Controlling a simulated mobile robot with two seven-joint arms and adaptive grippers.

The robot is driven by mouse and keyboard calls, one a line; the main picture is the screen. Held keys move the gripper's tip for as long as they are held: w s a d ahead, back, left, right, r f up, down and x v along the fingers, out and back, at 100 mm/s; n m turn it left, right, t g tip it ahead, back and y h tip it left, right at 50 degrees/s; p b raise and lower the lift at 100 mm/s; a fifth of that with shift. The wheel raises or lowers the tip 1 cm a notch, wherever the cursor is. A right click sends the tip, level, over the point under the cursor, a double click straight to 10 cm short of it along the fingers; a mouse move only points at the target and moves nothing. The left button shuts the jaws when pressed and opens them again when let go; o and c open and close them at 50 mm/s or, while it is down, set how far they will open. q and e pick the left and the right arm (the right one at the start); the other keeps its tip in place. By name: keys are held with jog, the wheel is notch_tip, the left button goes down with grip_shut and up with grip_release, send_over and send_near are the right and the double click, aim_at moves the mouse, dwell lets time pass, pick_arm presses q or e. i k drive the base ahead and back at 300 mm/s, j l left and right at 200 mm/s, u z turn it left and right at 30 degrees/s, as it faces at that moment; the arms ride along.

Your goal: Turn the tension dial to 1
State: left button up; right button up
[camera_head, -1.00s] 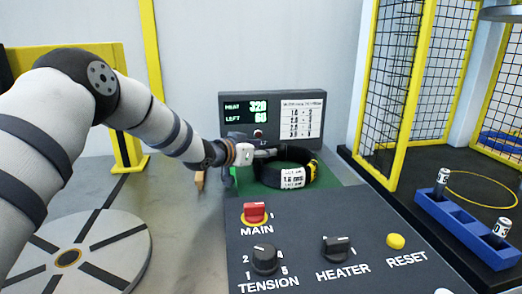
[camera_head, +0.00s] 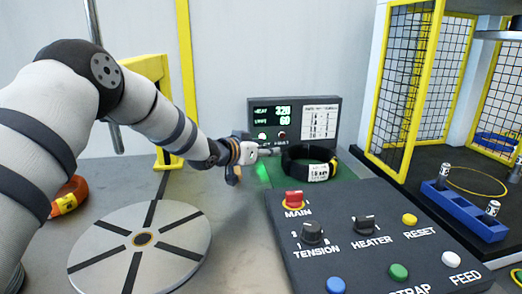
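The tension dial (camera_head: 313,232) is a black knob on the dark control panel (camera_head: 352,272), above the white word TENSION, with small numbers around it. I cannot read for sure which number its pointer faces. My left gripper (camera_head: 268,150) is beyond the panel, beside the black coil (camera_head: 305,165) with a white label, and well apart from the dial. Its fingers are small and partly hidden, so I cannot tell whether they are open or whether they touch the coil. My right gripper is not in view.
The panel also has a red MAIN switch (camera_head: 294,199), a HEATER knob (camera_head: 364,224) and several coloured buttons. A display (camera_head: 272,122) stands behind. A blue holder (camera_head: 465,217) and yellow-framed cage are at right.

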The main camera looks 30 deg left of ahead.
aim_at(311, 234)
jog(key=k, duration=2)
